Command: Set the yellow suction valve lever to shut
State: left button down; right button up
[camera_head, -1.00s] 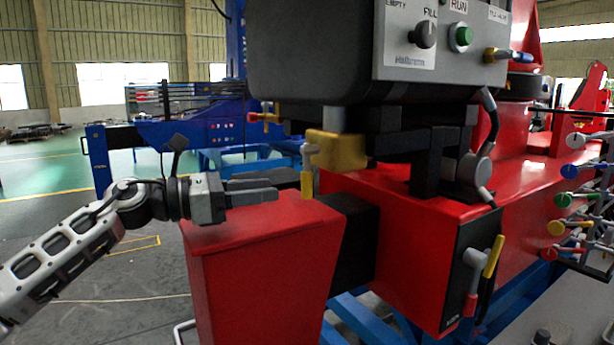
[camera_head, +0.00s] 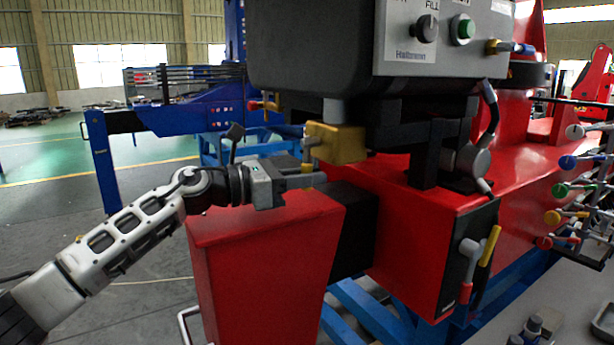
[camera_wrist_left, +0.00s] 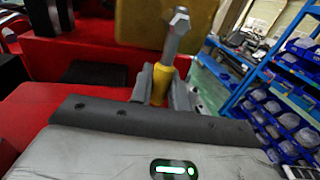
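The yellow suction valve lever (camera_head: 307,167) hangs down on a grey stem beside a brass-yellow valve block (camera_head: 337,143), under the dark control box. My left gripper (camera_head: 305,180) has come in from the left, with its fingers at the yellow grip. In the left wrist view the yellow grip (camera_wrist_left: 162,80) stands between my two fingers, which are close on either side of it. The steel stem and nut show above it. I cannot tell whether the fingers press on it. The lever's lower end is hidden by my gripper. My right gripper is not in view.
A red housing (camera_head: 265,230) lies just below my left gripper. The control box (camera_head: 410,40) overhangs the valve. Another yellow-handled lever (camera_head: 490,246) is on the red body at right, with several coloured levers beyond. Open floor is at left.

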pick_arm(q)
jog(key=shift+w+a+f+m+b, duration=0.3)
jog(key=shift+m+b, duration=0.5)
jog(key=shift+b, duration=0.75)
jog(key=shift+w+a+r+m+b, duration=0.15)
jog(key=shift+w+m+b, duration=0.1)
jog(key=shift+m+b, duration=0.25)
jog(key=shift+w+a+r+m+y+b, duration=0.15)
jog(key=shift+m+y+b, duration=0.2)
jog(key=shift+b, duration=0.2)
jog(key=shift+w+r+m, duration=0.15)
jog(key=shift+m, duration=0.2)
jog(key=shift+r, duration=0.15)
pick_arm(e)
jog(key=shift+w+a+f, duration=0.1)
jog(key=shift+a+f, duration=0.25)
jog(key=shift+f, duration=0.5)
pick_arm(q)
jog(key=c, duration=1.4)
grip_release()
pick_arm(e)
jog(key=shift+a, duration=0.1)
pick_arm(q)
jog(key=shift+a, duration=0.1)
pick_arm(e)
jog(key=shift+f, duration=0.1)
